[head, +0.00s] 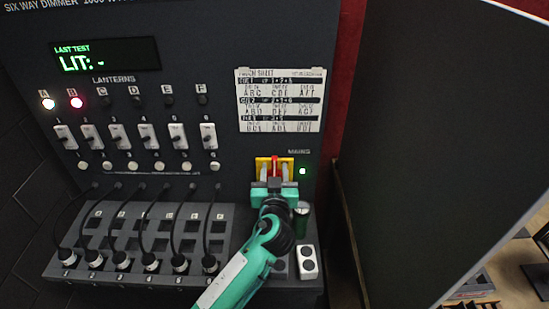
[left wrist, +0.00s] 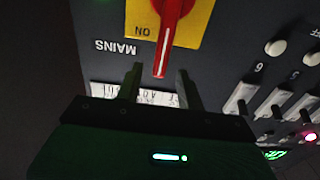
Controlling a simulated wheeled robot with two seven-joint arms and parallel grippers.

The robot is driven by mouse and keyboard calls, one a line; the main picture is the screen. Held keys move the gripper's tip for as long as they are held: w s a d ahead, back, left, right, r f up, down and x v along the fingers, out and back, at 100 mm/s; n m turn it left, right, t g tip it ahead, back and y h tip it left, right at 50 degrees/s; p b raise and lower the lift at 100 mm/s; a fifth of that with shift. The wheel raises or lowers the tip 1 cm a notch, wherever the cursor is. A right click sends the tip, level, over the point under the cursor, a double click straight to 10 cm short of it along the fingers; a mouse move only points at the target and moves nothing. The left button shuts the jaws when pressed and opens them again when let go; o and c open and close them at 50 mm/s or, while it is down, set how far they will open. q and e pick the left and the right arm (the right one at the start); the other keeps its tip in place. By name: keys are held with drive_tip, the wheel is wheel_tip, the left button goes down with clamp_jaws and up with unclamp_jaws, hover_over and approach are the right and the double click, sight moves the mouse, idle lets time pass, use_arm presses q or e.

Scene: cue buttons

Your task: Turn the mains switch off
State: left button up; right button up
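The mains switch is a red rotary handle (head: 275,163) on a yellow plate (head: 261,162), at the lower right of the dimmer panel. In the left wrist view the red handle (left wrist: 172,32) has a white line along it, and the yellow plate (left wrist: 193,28) shows the word ON. My left gripper (head: 275,172) is in front of the switch with its fingers apart. In the left wrist view the handle's tip lies between the two fingertips (left wrist: 160,72), with gaps visible on both sides. My right gripper is not in view.
A green lamp (head: 302,171) is lit beside the switch. Lamps A (head: 48,104) and B (head: 77,102) glow. Several white faders, buttons and plugged cables fill the left. A paper chart (head: 280,100) is above the switch. A dark panel (head: 430,130) stands at right.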

use_arm(q)
drive_tip(key=shift+w+p, duration=0.4)
drive_tip(key=shift+w, duration=1)
clamp_jaws()
